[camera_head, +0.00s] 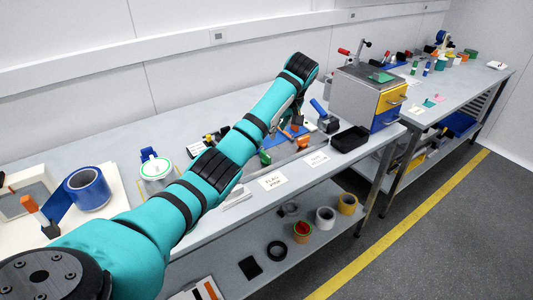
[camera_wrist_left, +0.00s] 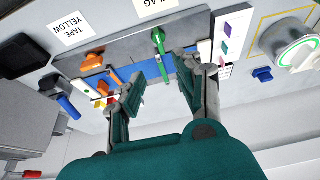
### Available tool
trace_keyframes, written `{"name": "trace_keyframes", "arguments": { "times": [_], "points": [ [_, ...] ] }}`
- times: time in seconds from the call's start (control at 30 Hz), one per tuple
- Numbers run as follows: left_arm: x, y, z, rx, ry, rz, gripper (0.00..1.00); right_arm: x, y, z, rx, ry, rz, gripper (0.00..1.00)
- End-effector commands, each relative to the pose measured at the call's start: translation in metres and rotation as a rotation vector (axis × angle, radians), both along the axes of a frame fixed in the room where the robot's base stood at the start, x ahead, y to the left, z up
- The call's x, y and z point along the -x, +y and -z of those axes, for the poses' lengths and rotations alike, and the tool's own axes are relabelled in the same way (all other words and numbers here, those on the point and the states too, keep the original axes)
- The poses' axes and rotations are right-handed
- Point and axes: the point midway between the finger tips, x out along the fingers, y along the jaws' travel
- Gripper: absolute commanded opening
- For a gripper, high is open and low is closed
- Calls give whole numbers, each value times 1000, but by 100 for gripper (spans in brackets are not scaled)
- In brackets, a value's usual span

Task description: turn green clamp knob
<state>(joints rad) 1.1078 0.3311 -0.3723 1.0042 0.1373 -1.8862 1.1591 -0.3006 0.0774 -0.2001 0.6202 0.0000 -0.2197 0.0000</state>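The green clamp knob (camera_wrist_left: 158,40) stands near the far edge of a grey plate (camera_wrist_left: 120,50), on a thin stem, in the left wrist view. A green part beside my arm in the head view (camera_head: 265,158) appears to be the same knob. My left gripper (camera_wrist_left: 160,78) is open, its two teal-and-grey fingers spread, with nothing between the tips. The knob lies ahead of the gap between the fingers, apparently apart from both. In the head view my left arm hides most of the gripper. My right gripper is in neither view.
Orange clamps (camera_wrist_left: 93,62) and a blue-handled tool (camera_wrist_left: 62,100) are to the left of the knob. A round white-and-green device (camera_wrist_left: 297,52) stands to the right. A black tray (camera_head: 350,139) and a grey drawer cabinet (camera_head: 360,95) stand on the bench farther right.

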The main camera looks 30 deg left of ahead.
Motion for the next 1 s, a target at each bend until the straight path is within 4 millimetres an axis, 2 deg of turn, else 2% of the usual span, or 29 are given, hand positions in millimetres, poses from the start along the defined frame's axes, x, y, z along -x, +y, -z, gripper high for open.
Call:
{"name": "trace_keyframes", "arguments": {
  "times": [0.3,0.6,0.8,1.0],
  "points": [
    [-8,25,63,-1,5,-1,35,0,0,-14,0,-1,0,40],
    [-18,46,122,0,4,1,35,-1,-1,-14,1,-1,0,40],
    [-22,53,140,1,1,2,35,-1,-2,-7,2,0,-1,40],
    [-23,55,144,0,0,2,35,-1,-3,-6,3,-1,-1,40]
  ]
}}
